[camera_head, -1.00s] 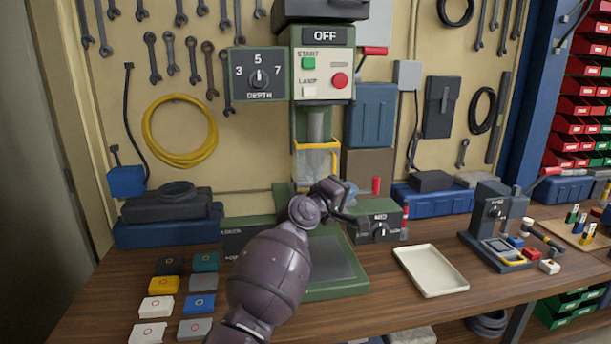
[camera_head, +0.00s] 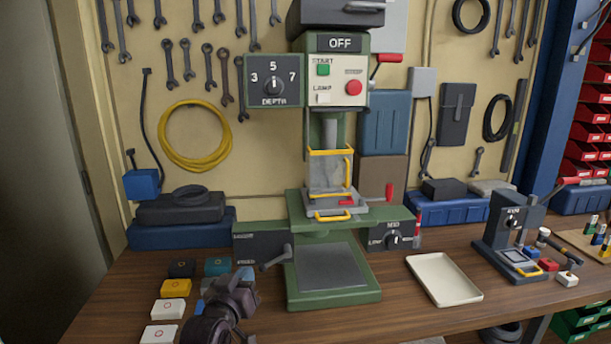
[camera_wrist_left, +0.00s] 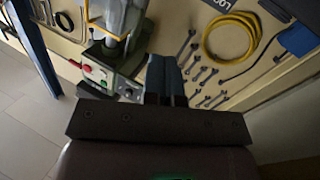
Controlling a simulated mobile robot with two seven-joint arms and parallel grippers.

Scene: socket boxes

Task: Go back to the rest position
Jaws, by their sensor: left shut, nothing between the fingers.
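My left gripper (camera_head: 245,281) is low at the left of the workbench in the head view, in front of the green press (camera_head: 333,292) and beside the socket boxes. In the left wrist view its fingers (camera_wrist_left: 166,82) are together with nothing between them. The press reads OFF, and its yellow-framed guard (camera_head: 330,170) stands above a grey fixture. The socket boxes, among them a yellow one (camera_head: 175,288) and a white one (camera_head: 168,309), lie left of the gripper; my arm hides some of them. My right gripper is not in view.
A cream tray (camera_head: 444,280) lies empty right of the press. A small grey device (camera_head: 508,235) stands further right with small coloured parts. Bench space before the tray is clear.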

